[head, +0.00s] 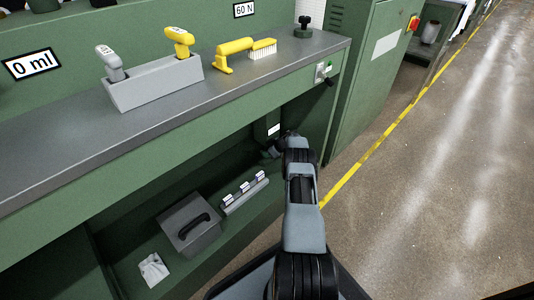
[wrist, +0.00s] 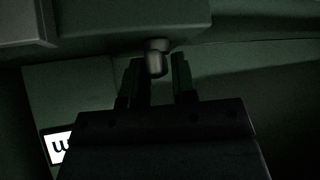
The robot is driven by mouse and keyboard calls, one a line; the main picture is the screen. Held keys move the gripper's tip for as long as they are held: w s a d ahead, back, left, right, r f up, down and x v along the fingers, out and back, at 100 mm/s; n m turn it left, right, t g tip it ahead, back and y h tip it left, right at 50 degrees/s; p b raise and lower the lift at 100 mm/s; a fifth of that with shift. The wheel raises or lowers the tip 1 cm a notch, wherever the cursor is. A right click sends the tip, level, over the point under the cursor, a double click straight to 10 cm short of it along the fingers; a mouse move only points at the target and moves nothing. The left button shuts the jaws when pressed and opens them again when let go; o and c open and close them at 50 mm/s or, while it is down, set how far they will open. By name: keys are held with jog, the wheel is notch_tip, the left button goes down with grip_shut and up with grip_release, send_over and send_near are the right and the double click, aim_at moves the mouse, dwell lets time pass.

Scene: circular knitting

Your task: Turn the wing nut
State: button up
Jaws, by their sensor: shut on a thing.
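In the wrist view a small grey knob-like piece (wrist: 156,47), apparently the wing nut, hangs down from the underside of a dark housing (wrist: 100,22). My gripper (wrist: 159,68) reaches up from below, with one finger on each side of it, shut on it. The picture is dark, so the nut's wings and the exact contact are hard to make out. In the head view my gripper (head: 270,150) is inside the shadowed recess under the bench, and the wing nut is hidden there.
A green bench (head: 190,107) runs above my arm, carrying a grey holder (head: 157,84) and a yellow brush (head: 237,52). A grey box (head: 188,226) and a rack (head: 244,195) sit on the lower shelf. A green cabinet (head: 372,75) stands right. The floor (head: 450,170) beyond is clear.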

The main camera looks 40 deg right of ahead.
jog(key=shift+r, duration=0.1)
dwell(0.3)
jog(key=o, duration=0.7)
jog(key=shift+p+v, duration=3.35)
jog(key=shift+v, duration=3.5)
